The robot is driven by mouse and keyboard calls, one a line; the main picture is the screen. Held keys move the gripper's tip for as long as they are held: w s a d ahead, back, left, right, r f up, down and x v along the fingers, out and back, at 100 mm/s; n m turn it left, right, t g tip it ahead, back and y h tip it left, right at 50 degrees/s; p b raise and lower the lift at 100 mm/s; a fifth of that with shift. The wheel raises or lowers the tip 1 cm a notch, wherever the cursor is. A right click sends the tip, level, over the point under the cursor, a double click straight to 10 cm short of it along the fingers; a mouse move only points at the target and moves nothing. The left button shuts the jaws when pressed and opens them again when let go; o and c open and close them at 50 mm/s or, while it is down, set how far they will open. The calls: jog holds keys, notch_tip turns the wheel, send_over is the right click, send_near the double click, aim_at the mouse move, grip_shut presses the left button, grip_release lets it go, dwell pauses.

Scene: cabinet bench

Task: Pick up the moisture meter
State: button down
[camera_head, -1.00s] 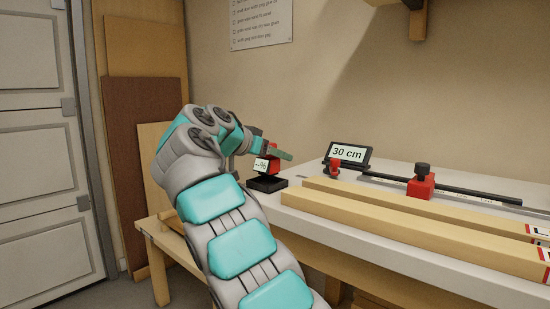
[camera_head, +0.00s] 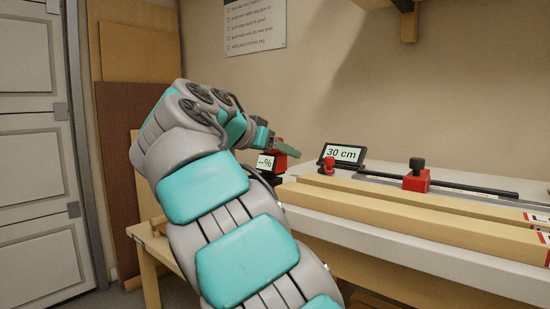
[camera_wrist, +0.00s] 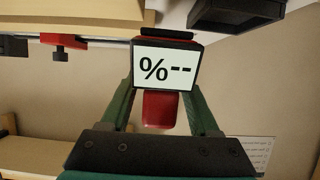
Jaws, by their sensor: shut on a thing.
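The moisture meter (camera_head: 265,162) is a red device with a white screen reading "--%". In the wrist view the meter (camera_wrist: 166,68) sits between the two green fingers of my gripper (camera_wrist: 163,110), its screen upside down and its red body showing between them. My gripper (camera_head: 282,148) is shut on it in the head view, at the left end of the bench. A black block-shaped stand (camera_wrist: 238,12) shows beside the meter in the wrist view, with a gap between them. In the head view my arm hides part of the meter's surroundings.
The white bench (camera_head: 390,168) carries a "30 cm" display (camera_head: 342,153), a dark rail with a red clamp (camera_head: 416,181), and long wooden beams (camera_head: 400,205). A low wooden table (camera_head: 145,245) stands at left by leaning boards. The wall behind is clear near my gripper.

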jog(key=shift+s+d+r+b, duration=0.2)
jog(key=shift+s+d, duration=0.25)
jog(key=shift+s, duration=0.75)
jog(key=shift+s+d+r+b, duration=0.15)
jog(key=shift+s+d, duration=0.3)
jog(key=shift+s, duration=0.7)
jog(key=shift+s+d+r+b, duration=0.15)
jog(key=shift+s+d, duration=0.3)
jog(key=shift+s, duration=0.75)
jog(key=shift+f, duration=0.1)
jog(key=c, duration=0.7)
grip_release()
grip_shut()
